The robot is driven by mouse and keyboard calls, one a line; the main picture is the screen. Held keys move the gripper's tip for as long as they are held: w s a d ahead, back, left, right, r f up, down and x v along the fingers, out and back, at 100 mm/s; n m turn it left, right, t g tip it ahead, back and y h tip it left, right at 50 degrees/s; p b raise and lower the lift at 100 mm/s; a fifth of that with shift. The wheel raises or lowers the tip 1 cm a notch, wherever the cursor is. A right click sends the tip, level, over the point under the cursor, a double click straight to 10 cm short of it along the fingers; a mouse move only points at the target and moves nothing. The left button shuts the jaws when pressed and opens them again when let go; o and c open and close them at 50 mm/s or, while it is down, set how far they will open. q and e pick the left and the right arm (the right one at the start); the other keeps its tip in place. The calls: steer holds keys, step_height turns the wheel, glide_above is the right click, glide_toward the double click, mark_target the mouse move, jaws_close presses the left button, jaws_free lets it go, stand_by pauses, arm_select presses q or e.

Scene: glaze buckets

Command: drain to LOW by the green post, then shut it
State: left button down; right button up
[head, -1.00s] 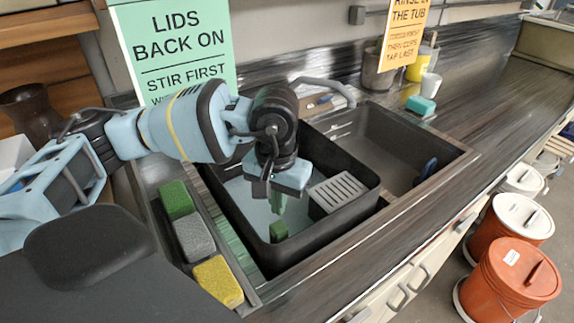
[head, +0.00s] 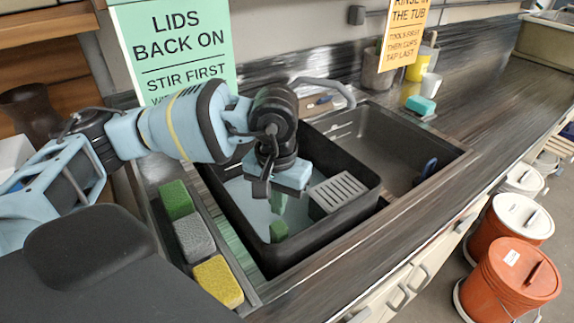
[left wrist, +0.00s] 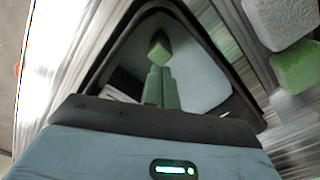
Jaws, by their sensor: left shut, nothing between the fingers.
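A black tub (head: 262,262) sits in the left part of the sink and holds grey-blue liquid (head: 245,200). The green post (head: 278,230) stands in the tub towards its near end; its square top (left wrist: 159,47) also shows in the left wrist view. My left gripper (head: 278,205) is over the tub, just behind the post in the head view. Its two green fingers (left wrist: 160,88) are together, with nothing between them, and point towards the post. I cannot tell whether they touch it. No LOW mark is readable. My right gripper is not in view.
A grey slatted block (head: 339,192) is at the tub's right side. Green, grey and yellow sponges (head: 218,281) lie in a tray on the left.

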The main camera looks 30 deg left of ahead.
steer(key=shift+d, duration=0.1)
